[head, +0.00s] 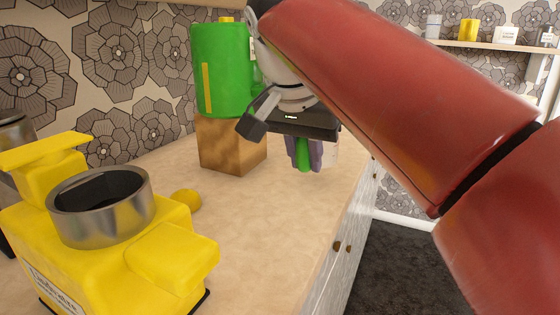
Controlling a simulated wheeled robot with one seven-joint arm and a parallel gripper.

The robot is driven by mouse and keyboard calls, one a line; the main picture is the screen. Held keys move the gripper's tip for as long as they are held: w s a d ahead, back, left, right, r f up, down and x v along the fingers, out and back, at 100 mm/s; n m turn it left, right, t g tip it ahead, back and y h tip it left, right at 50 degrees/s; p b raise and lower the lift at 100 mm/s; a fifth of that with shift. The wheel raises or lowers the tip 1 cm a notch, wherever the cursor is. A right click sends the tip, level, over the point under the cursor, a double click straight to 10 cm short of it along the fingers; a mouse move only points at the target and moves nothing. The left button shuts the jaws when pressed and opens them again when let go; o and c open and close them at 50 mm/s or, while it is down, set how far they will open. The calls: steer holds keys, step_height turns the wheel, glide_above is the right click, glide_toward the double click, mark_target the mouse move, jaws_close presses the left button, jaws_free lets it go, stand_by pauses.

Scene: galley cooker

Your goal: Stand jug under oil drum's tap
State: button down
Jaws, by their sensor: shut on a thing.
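The green oil drum (219,72), with a yellow stripe and a yellow cap, stands on a brown wooden block (228,148) at the back of the counter. I cannot make out its tap; my arm and gripper cover the drum's right side. My gripper (304,158) points down just right of the block, over the counter. It is shut on a narrow green piece between its purplish fingers. I take this for part of the jug (304,152), mostly hidden by the gripper. I cannot tell whether it touches the counter.
A yellow appliance (165,265) with a metal ring (101,209) fills the front left. A small yellow dome (186,200) sits behind it. The counter's middle (265,215) is clear. Its front edge drops to a dark floor at right. A shelf (490,46) with small containers hangs far right.

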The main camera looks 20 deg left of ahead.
steer(key=a, duration=0.3)
steer(key=a+p, duration=0.1)
steer(key=shift+w+a, duration=0.25)
steer(key=shift+a, duration=0.25)
step_height(320, 180, down, 4)
steer(key=shift+r+b, duration=0.2)
steer(key=shift+b, duration=0.6)
steer(key=c, duration=1.3)
jaws_free()
